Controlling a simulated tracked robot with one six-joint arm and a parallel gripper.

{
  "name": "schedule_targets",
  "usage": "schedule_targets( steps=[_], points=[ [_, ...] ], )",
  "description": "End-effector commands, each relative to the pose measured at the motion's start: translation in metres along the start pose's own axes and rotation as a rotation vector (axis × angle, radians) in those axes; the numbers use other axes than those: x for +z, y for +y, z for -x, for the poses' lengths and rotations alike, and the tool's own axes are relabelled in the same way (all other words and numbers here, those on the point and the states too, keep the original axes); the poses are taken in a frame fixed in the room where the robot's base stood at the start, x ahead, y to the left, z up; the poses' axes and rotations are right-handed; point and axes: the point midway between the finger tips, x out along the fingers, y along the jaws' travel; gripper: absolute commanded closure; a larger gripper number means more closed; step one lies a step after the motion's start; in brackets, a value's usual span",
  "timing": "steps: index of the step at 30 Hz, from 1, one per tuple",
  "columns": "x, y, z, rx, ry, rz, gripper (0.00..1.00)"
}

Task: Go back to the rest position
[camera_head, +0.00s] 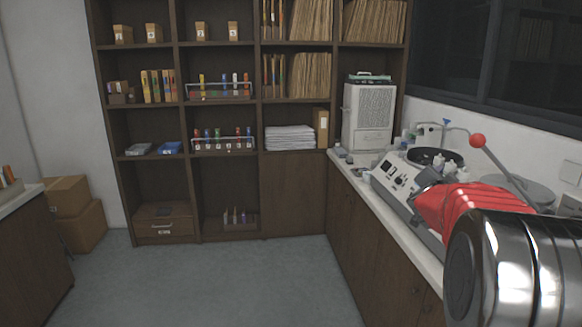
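My arm reaches in from the right edge, with a large chrome link (500,270) in front and a red ribbed section (470,210) beyond it. The arm's far end is over the right counter, beside a white machine with a control panel (395,180). A small dark grey piece shows at the tip of the red section, but no separate fingers can be made out. I cannot tell whether my gripper is open or shut, or holds anything. A lever with a red ball knob (478,140) rises behind the arm. The arm hides part of the machine.
The white-topped counter (345,172) runs along the right wall, with small bottles and a grey cabinet (368,117). A dark shelf unit (290,190) fills the back. Cardboard boxes (82,224) and another counter (30,190) stand left. The floor (210,285) between is clear.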

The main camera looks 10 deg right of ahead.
Motion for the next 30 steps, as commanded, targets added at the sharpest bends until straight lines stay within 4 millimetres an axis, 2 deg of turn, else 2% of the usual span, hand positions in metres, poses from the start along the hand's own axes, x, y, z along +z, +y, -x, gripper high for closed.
schedule_targets(
  steps=[1,6,9,15,23,30],
  points=[
    [0.008,-0.019,0.017,-0.041,-0.041,0.017,0.52],
    [0.040,-0.066,0.074,-0.160,-0.190,0.090,0.52],
    [0.059,-0.087,0.111,-0.223,-0.276,0.138,0.52],
    [0.096,-0.112,0.191,-0.340,-0.443,0.243,0.52],
    [0.139,-0.107,0.297,-0.435,-0.651,0.408,0.52],
    [0.172,-0.073,0.391,-0.496,-0.824,0.581,0.52]
  ],
)
